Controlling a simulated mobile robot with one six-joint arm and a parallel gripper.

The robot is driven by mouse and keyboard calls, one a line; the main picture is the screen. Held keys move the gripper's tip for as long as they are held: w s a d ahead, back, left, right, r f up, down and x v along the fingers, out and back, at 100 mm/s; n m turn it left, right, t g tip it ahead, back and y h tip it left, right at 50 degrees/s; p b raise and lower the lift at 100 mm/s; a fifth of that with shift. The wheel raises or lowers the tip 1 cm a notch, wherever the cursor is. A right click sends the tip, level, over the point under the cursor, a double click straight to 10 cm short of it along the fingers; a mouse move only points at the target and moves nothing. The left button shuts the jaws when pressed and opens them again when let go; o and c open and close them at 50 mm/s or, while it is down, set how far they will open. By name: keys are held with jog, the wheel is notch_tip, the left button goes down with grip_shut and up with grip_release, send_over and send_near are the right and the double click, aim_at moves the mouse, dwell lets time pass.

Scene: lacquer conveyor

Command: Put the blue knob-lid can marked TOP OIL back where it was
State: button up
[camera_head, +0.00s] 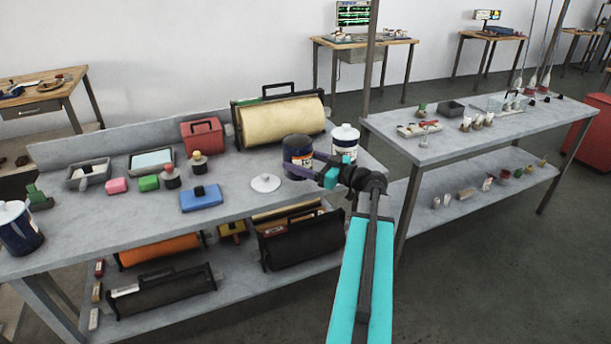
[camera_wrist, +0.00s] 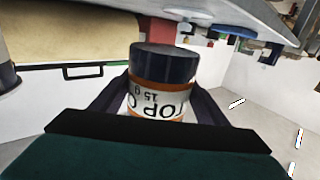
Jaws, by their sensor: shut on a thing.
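My gripper (camera_head: 305,163) is shut on a dark blue can (camera_head: 297,150) at the right end of the grey table (camera_head: 236,172). The wrist view shows the can (camera_wrist: 163,66) between the two fingers, with orange bands and a white label. Its large letters read TOP, with the rest cut off, and 15 g in smaller print. I cannot tell whether the can touches the table or hangs just above it. Its knob is not clear in either view.
A white-lidded can (camera_head: 345,140) stands just right of the held can. A cream roller (camera_head: 283,121) lies behind.

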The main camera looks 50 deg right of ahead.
jog(key=s+d+m+h+b, duration=0.2)
jog(key=s+d+h+b, duration=0.1)
jog(key=s+d, duration=0.6)
jog(key=d+h, duration=0.1)
jog(key=d, duration=0.2)
jog(key=shift+s+d+f+m+t+b, duration=0.2)
jog(key=shift+s+f+m+t+b, duration=0.1)
jog(key=shift+s+m, duration=0.1)
jog(key=shift+w, duration=0.1)
jog(key=w, duration=0.5)
jog(key=w+a+f+p, duration=0.1)
jog(key=w, duration=0.4)
jog(key=w+a+p, duration=0.1)
jog(key=w, duration=0.4)
jog(key=shift+w+f, duration=0.25)
jog(key=shift+w, duration=0.15)
jog(key=shift+f+p, duration=0.55)
jog(key=shift+f, duration=1.15)
jog(key=shift+f+b, duration=0.25)
jog(key=shift+b, duration=0.05)
